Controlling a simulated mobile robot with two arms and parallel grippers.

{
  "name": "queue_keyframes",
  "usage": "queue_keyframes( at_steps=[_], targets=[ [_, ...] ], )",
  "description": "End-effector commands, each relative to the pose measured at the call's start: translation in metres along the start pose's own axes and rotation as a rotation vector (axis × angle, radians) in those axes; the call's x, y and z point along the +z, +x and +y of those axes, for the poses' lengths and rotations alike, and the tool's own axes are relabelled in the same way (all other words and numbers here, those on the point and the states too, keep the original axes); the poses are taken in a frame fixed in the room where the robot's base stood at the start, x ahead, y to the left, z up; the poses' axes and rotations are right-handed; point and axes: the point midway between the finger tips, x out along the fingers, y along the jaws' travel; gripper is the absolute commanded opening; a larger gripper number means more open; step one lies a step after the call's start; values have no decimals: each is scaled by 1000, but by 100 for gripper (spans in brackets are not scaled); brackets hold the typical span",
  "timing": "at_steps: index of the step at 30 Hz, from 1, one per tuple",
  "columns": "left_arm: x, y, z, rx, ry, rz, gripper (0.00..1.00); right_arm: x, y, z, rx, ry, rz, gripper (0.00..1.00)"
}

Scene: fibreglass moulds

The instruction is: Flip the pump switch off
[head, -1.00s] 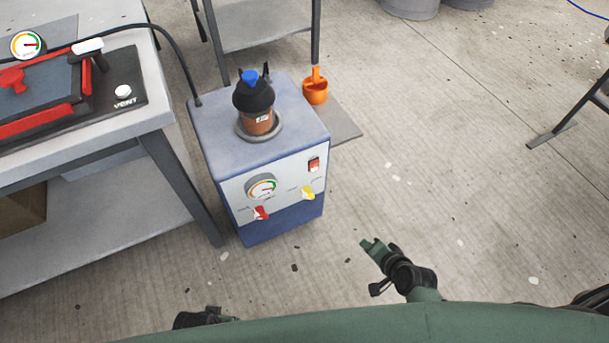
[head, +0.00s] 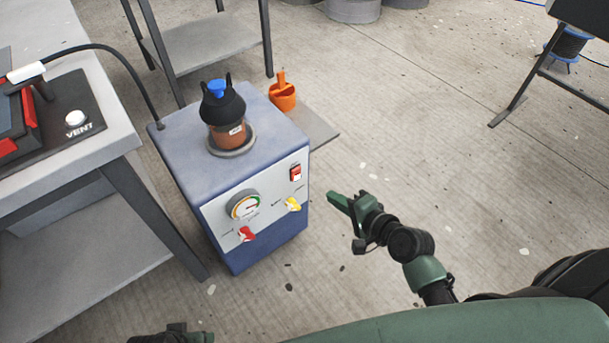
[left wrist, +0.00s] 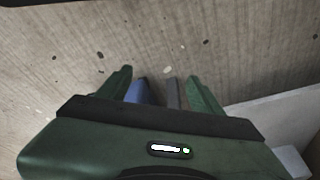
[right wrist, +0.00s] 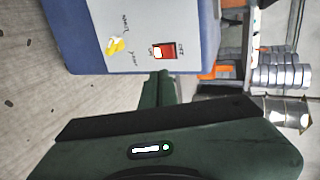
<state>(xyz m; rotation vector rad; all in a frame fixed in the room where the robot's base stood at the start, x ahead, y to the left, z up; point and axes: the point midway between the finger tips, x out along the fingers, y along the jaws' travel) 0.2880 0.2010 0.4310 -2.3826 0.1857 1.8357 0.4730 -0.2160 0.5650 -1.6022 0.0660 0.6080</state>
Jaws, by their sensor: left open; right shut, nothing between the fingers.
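The pump is a blue box with a white front panel (head: 265,205), standing on the floor in the head view. Its red rocker switch (head: 296,173) is at the panel's upper right; it also shows in the right wrist view (right wrist: 164,52), with small markings at its two ends. My right gripper (head: 333,198) is shut and empty, just right of the panel and apart from the switch; its fingers (right wrist: 158,82) point toward the panel below the switch in that view. My left gripper (left wrist: 160,85) is open and empty over the floor, with part of the blue pump between its fingers beyond.
On the panel are a gauge (head: 244,206), a red valve knob (head: 246,234) and a yellow one (head: 293,205). A jar with a black cap (head: 223,103) stands on top. A workbench (head: 115,150) is at left. An orange container (head: 282,95) sits behind.

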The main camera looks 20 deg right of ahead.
Motion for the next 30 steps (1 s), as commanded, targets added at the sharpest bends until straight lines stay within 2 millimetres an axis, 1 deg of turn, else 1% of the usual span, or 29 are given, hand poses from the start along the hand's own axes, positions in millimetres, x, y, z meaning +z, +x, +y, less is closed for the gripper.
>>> queue_keyframes(
  at_steps=[5, 9, 15, 18, 21, 24, 30],
  targets=[
    [-6, -19, -1, -3, -2, 15, 66, 0, 30, 1, -4, 1, 0, 0],
    [-10, -44, -2, -5, -4, 28, 66, 0, 60, 1, -3, 1, -1, 0],
    [-13, -80, -4, -8, -6, 46, 66, 0, 96, 1, -2, 1, -1, 0],
    [-12, -91, -4, -9, -6, 49, 66, 0, 110, -9, -4, 0, -1, 0],
    [-12, -98, -4, -10, -7, 52, 66, 0, 120, -15, -2, 1, 0, 0],
    [-11, -103, -4, -10, -7, 53, 66, 0, 126, -19, -1, 0, 0, 0],
    [-11, -106, -4, -10, -7, 55, 66, 0, 128, -21, 1, -1, 0, 0]
  ],
)
